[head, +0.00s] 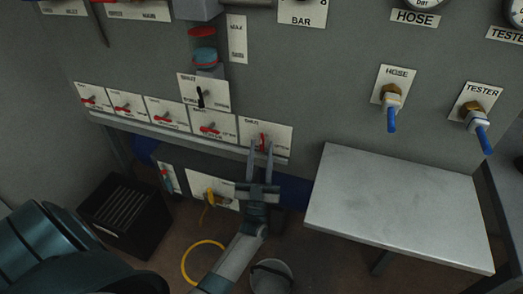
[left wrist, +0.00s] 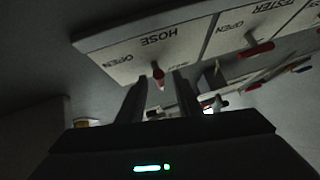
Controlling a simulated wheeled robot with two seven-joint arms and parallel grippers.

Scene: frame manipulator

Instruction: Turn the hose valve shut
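The hose valve is a small red handle (head: 263,139) on the rightmost white plate (head: 281,133) of a row on the grey panel. In the left wrist view the plate (left wrist: 122,62) reads HOSE and OPEN, and the red handle (left wrist: 158,76) points toward my gripper. My left gripper (head: 260,150) reaches up from below and is open. In the left wrist view its two fingers (left wrist: 159,86) stand apart on either side of the handle. I cannot tell whether either finger touches it. My right gripper is not in view.
Several similar red-handled valves (head: 208,128) sit to the left, above a ledge (head: 185,139). A black-handled valve (head: 201,97) is above them. A bare grey table (head: 395,205) stands at right. A black crate (head: 124,215) and a yellow hose (head: 186,262) are below.

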